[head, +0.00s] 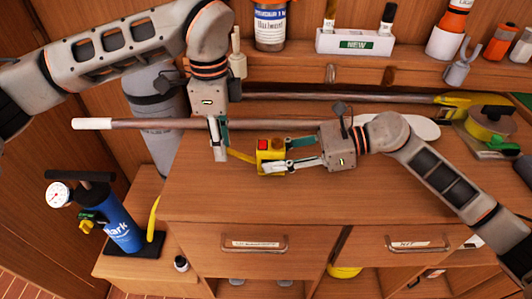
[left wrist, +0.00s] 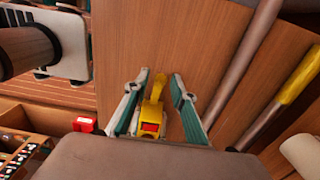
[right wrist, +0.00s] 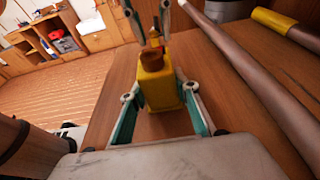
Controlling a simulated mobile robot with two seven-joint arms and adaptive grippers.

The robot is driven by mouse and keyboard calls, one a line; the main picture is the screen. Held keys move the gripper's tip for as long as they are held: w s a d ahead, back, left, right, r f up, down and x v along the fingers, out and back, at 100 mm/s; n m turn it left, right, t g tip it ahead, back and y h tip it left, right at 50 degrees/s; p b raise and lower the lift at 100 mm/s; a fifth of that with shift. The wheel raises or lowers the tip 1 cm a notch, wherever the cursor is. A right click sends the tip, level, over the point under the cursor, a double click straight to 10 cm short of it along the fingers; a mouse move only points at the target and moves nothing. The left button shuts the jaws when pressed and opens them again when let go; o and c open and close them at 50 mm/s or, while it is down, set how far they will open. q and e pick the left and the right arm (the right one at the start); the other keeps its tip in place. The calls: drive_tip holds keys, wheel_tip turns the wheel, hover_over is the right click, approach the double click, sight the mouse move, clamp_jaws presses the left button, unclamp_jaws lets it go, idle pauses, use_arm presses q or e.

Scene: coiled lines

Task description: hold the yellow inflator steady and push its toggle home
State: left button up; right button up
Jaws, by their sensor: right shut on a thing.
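The yellow inflator (head: 271,157) is a small block on the wooden worktop, with a red piece (head: 263,144) on top and a yellow arm (head: 240,156) reaching left. I cannot tell which part is the toggle. My right gripper (head: 284,154) comes from the right and is shut on the inflator's body; in the right wrist view its fingers flank the yellow block (right wrist: 157,88). My left gripper (head: 219,150) points down at the left, beside the end of the yellow arm. In the left wrist view its fingers (left wrist: 160,78) are apart, with the yellow arm (left wrist: 155,92) between them.
A long pole with a white end (head: 92,124) runs behind the grippers. A second pole with a yellow end (head: 455,108) lies further back. A blue pump (head: 118,228) stands lower left. The worktop's front (head: 330,200) is clear above the drawers.

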use_arm(q)
drive_tip(key=shift+f, duration=0.95)
drive_tip(key=c, duration=0.6)
drive_tip(key=shift+r, duration=0.1)
drive_tip(key=shift+d+r, duration=0.4)
drive_tip(key=shift+r, duration=0.15)
